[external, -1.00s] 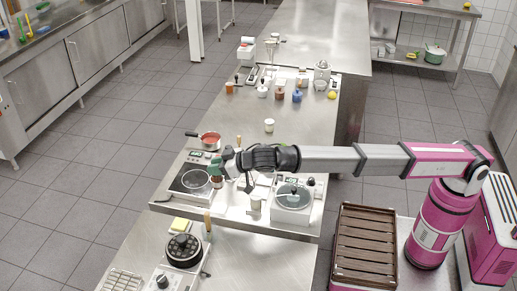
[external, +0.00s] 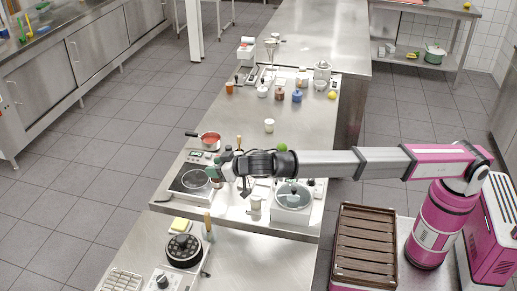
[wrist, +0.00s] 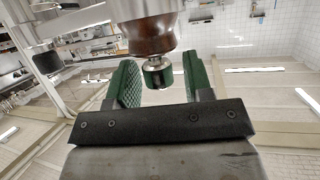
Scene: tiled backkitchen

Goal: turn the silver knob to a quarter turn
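The gripper is open. In the external view, my gripper (external: 219,166) is over the middle table, beside the right edge of the flat hotplate (external: 192,181). The knob cannot be made out clearly there.
A red-filled pan (external: 210,141) stands behind the hotplate. A lidded round appliance (external: 292,197) and a pale cup (external: 256,202) are to the right, below my arm. A green ball-like item (external: 282,147) sits just behind the arm. A white cup (external: 269,126) stands farther back.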

